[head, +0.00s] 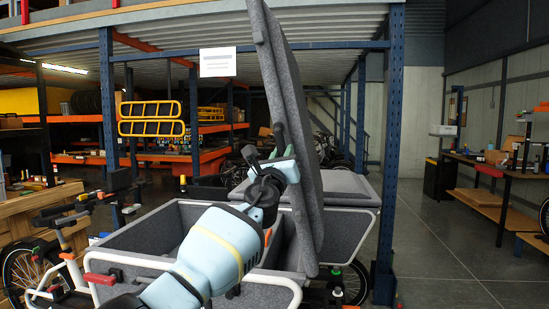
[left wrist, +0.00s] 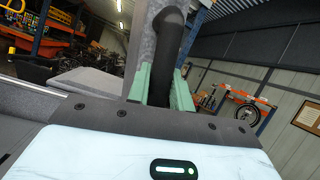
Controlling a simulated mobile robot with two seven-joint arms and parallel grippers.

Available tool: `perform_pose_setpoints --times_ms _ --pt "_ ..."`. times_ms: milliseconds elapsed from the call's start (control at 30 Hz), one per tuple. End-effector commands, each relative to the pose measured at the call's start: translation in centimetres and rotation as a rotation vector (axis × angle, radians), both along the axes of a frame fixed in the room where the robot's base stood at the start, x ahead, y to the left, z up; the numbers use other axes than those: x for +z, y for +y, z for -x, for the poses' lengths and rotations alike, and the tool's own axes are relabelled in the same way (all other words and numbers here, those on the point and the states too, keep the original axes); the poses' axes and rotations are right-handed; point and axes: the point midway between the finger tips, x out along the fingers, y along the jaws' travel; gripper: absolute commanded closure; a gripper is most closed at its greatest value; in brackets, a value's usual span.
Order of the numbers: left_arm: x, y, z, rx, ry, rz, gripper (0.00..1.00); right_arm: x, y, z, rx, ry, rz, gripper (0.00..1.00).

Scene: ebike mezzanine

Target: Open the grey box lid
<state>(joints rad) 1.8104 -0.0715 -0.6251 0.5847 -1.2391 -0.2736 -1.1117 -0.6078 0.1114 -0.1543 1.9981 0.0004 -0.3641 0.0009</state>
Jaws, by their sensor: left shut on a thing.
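The grey lid (head: 292,130) stands raised and nearly upright over the grey box (head: 137,240) in the head view. The box's interior shows open to the left of the lid. My left gripper (head: 281,158) is at the lid's left face, shut on its black handle (head: 279,135). In the left wrist view, the green fingers of my left gripper (left wrist: 161,88) sit on both sides of the black handle (left wrist: 172,45). Part of the box is hidden behind my left arm. My right gripper is in neither view.
A second grey box top (head: 340,188) lies flat behind the lid. Blue posts (head: 391,150) stand behind the box on the right. A bike handlebar (head: 75,212) is at the left. A workbench (head: 490,168) stands far right, with clear floor (head: 440,245) before it.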

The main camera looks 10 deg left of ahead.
Motion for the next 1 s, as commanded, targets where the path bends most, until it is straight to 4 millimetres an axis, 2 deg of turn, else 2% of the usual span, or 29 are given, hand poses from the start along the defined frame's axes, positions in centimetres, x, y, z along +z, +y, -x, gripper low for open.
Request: perform_pose_setpoints --times_ms 200,333,367,500,533,833,1000 --pt "0.6 -1.3 0.1 -0.001 -0.005 -0.045 1.0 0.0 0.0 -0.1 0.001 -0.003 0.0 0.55" --pt "0.5 -1.1 0.1 -0.001 -0.004 -0.041 1.0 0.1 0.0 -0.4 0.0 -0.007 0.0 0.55" --pt "0.5 -1.1 0.1 0.0 -0.003 -0.041 0.77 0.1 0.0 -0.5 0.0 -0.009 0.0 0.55" --pt "0.4 -1.1 0.1 0.0 -0.003 -0.041 0.59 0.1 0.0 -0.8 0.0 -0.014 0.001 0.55" --pt "0.4 -1.1 0.1 0.0 -0.003 -0.041 0.57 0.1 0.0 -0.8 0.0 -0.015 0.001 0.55" --pt "0.3 -1.1 0.1 0.0 -0.002 -0.042 0.57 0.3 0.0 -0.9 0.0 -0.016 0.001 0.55" --pt "0.3 -1.0 0.5 0.0 -0.003 -0.041 0.57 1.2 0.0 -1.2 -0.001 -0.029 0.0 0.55"
